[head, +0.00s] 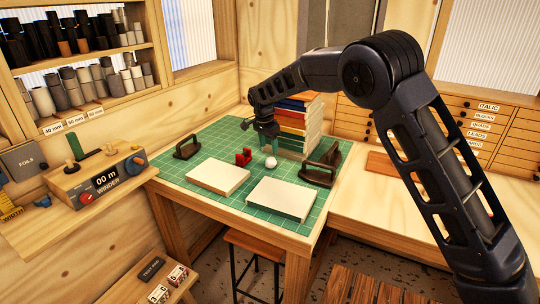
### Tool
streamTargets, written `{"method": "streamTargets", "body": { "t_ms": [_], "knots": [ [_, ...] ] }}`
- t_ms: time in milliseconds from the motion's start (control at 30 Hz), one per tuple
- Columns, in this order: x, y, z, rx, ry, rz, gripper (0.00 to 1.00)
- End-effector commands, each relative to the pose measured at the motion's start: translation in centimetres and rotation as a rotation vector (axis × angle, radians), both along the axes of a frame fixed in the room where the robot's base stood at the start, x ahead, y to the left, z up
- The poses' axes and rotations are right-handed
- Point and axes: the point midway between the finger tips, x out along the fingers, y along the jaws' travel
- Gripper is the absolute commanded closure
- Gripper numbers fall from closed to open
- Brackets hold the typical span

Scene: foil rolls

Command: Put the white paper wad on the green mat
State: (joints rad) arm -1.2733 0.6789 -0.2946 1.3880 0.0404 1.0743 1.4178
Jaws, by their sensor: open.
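The white paper wad (271,162) is a small white ball near the middle of the table. It appears to rest on the green mat (222,207), which has a pale grid and covers most of the tabletop. My gripper (259,128) is open and above the table, behind the wad in the picture and a little to its left. The wad and gripper are apart.
Two pale slabs (217,178) (282,200) lie in front of the wad. Dark-handled tools sit left (187,147) and right (321,163). A coloured stack (300,125) stands behind. A stool (258,243) is in front.

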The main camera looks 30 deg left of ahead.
Motion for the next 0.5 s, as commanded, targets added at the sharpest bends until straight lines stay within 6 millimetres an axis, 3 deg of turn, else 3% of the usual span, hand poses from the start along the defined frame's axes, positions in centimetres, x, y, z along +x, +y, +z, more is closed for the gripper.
{"method": "streamTargets", "body": {
  "t_ms": [200, 500],
  "knots": [
    [-0.4, 0.2, 3.0, 0.000, 0.000, 0.001, 0.40],
    [-0.6, 0.2, 4.2, -0.001, 0.000, 0.001, 0.40]
  ]
}}
